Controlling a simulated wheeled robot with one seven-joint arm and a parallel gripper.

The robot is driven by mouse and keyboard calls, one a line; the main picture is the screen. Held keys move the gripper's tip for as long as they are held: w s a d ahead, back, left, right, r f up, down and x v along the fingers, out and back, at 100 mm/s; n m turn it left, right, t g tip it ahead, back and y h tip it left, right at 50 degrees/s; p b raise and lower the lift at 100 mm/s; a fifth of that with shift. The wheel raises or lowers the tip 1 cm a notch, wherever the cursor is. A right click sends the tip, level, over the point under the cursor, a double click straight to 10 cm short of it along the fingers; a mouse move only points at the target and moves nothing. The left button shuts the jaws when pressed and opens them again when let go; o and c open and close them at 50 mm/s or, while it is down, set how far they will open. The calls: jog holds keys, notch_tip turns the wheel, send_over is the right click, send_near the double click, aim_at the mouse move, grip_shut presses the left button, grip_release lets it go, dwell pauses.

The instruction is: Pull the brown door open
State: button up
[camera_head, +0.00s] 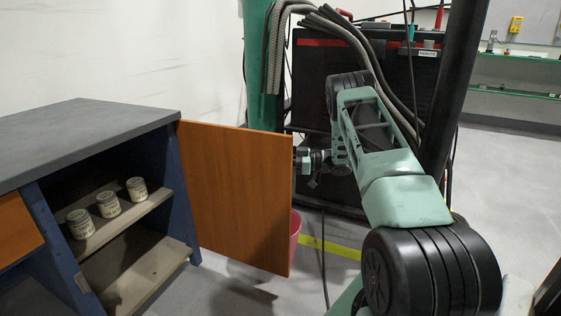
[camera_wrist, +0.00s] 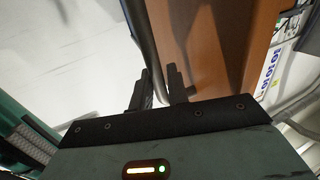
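The brown door (camera_head: 235,190) is a flat wooden panel on the right side of a dark blue cabinet. It stands swung wide open, and the shelves inside show. In the wrist view the brown door (camera_wrist: 200,45) fills the upper middle, with a grey metal bar handle (camera_wrist: 146,40) in front of it. My gripper (camera_wrist: 158,88) has one finger on each side of the handle, close to it, and looks shut on it. In the head view my gripper's tip is hidden behind the door's free edge; my wrist shows just right of it.
The blue cabinet (camera_head: 177,205) has a grey top (camera_head: 85,140) and several small jars (camera_head: 108,204) on its upper shelf. A pink bin (camera_head: 295,232) stands behind the door. A dark cabinet (camera_head: 315,85) and hoses are behind my arm. Grey floor is open at right.

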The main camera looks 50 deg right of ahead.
jog(key=p+v, duration=0.3)
jog(key=v, duration=1.4)
jog(key=shift+s, duration=0.25)
jog(key=shift+d, duration=0.1)
